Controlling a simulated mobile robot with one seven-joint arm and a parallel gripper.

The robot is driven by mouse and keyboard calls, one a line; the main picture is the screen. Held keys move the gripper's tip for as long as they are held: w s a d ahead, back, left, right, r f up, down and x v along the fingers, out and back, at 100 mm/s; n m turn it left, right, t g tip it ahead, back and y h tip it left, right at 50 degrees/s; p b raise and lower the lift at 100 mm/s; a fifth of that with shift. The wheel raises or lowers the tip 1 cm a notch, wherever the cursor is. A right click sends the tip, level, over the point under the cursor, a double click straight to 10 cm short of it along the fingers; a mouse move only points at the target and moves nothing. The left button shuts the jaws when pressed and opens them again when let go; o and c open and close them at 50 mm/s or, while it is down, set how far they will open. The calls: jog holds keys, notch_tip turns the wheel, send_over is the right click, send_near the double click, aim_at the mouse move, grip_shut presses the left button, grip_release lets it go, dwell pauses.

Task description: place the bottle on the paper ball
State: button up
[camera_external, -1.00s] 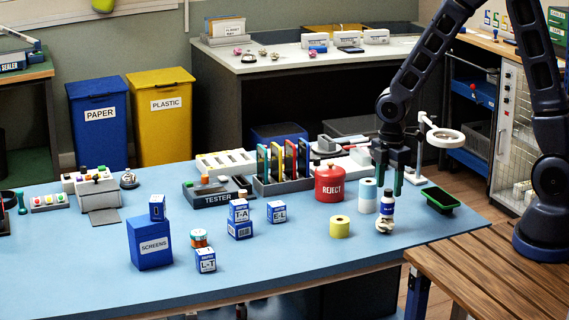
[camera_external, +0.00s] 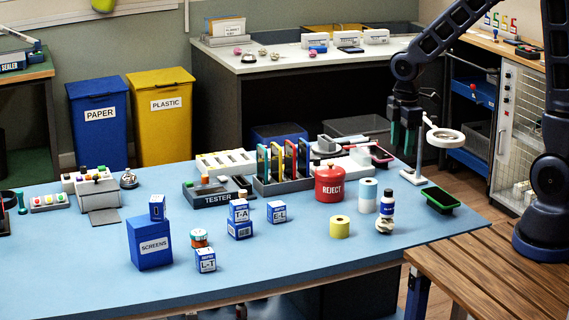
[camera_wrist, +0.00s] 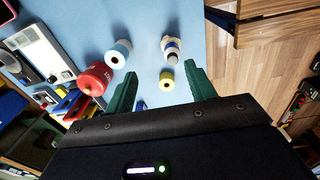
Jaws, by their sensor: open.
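The bottle (camera_external: 387,204), white with a dark blue label, stands upright on the paper ball (camera_external: 384,226), a crumpled whitish lump near the right end of the blue table. In the wrist view the bottle (camera_wrist: 171,46) is seen from above, with the paper ball mostly hidden under it. My gripper (camera_external: 407,140) is open and empty, with green fingers. It hangs above and behind the bottle, clear of it. In the wrist view the two fingertips (camera_wrist: 160,80) are apart with nothing held between them.
A yellow roll (camera_external: 340,227), a blue-and-white roll (camera_external: 367,195) and the red REJECT can (camera_external: 329,184) stand left of the bottle. A green tray (camera_external: 440,203) and a ring lamp (camera_external: 446,138) are to its right. The blue table (camera_external: 300,270) is clear in front.

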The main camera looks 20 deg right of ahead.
jog(key=s+d+r+m+t, duration=0.1)
jog(key=s+d+r+m, duration=0.2)
jog(key=d, duration=0.6)
jog(key=s+d+r+m+t, duration=0.1)
jog(key=s+d+r+m, duration=0.3)
jog(key=d+r+m, duration=0.4)
jog(key=s+d+r+m+t, duration=0.2)
jog(key=s+d+r+m, duration=0.2)
jog(key=d, duration=0.6)
notch_tip(320, 180, up, 2)
jog(key=m, duration=0.2)
jog(key=shift+m, duration=0.3)
